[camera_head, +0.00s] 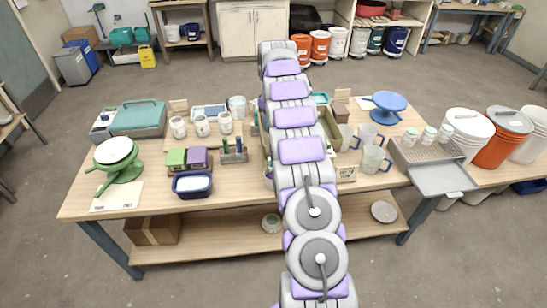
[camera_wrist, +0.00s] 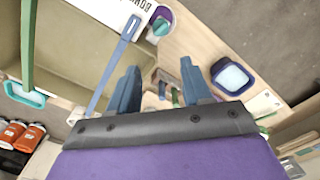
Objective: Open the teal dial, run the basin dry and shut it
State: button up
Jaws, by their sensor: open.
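The basin is an olive-tan walled tub (camera_wrist: 85,50) filling the upper left of the wrist view. In the head view its right side (camera_head: 329,128) shows beside my arm, which hides the rest. A small round teal part with a purple rim (camera_wrist: 161,24) sits beside the basin near a white lettered sign; I cannot tell surely that it is the teal dial, or how it is set. My gripper (camera_wrist: 160,88) is open, with its two blue-grey fingers apart and nothing seen held between them. It is hidden behind my arm in the head view.
A blue bar (camera_wrist: 117,62) crosses the basin's edge close to the left finger. A dark blue tub with pale contents (camera_head: 192,185) stands left of my arm. Clear mugs (camera_head: 372,158) and a grey rack (camera_head: 425,152) stand to the right.

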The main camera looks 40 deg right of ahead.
notch_tip(320, 180, down, 17)
jog(key=n+b, duration=0.2)
jog(key=n, duration=0.4)
jog(key=shift+f+b, duration=0.2)
jog(key=shift+b, duration=0.1)
jog(key=shift+c, duration=0.3)
jog(key=c, duration=0.7)
jog(key=shift+r, duration=0.1)
